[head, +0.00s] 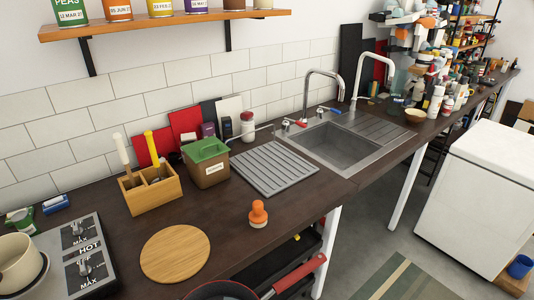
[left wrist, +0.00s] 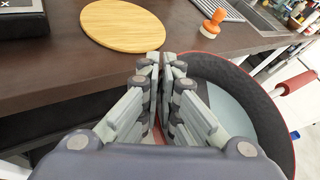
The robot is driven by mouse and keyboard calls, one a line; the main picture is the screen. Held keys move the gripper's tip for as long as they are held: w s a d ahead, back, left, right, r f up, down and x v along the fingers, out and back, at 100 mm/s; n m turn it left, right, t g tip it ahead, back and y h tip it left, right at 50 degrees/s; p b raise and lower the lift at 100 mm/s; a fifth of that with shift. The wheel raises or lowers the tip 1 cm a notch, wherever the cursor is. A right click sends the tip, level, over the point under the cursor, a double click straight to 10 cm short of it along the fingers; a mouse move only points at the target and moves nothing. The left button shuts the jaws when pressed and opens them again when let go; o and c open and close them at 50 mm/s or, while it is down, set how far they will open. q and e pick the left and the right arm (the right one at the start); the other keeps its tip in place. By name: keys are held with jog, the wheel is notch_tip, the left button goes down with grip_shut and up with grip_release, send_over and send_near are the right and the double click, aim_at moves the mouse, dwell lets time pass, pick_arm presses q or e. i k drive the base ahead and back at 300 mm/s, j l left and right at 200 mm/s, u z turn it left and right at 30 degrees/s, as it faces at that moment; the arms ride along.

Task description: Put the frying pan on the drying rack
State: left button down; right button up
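The frying pan (head: 222,291) is dark inside with a red rim and a red handle (head: 302,275). It shows only partly at the bottom of the head view, in front of the counter edge. In the left wrist view the pan (left wrist: 262,98) lies to the right of my left gripper (left wrist: 160,57). The gripper's fingers are closed together on the pan's near-side wall, hiding part of it. The drying rack (head: 272,168) is a grey ridged tray lying flat on the counter beside the sink, with nothing on it. My right gripper is in neither view.
A round wooden board (head: 175,253) and an orange-handled brush (head: 258,213) lie on the counter near the pan. A wooden utensil box (head: 150,189) and a green-lidded container (head: 206,162) stand left of the rack. The sink (head: 340,146) is to its right.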

aim_at(288, 156)
jog(key=i+l+u, duration=0.15)
jog(key=l, duration=0.25)
jog(key=i+l+u, duration=0.15)
jog(key=l, duration=0.25)
jog(key=i+l+u, duration=0.15)
jog(key=l, duration=0.25)
jog(key=i+l+u, duration=0.15)
jog(key=l, duration=0.3)
jog(key=i+l+u, duration=0.15)
jog(key=l, duration=0.3)
jog(key=i+l+u, duration=0.35)
jog(key=l, duration=0.3)
jog(key=i+l+u, duration=0.2)
jog(key=l, duration=0.15)
jog(key=l+u, duration=0.15)
jog(key=l, duration=0.2)
jog(key=i+l+u, duration=0.2)
jog(key=i+l, duration=0.05)
jog(key=i, duration=0.05)
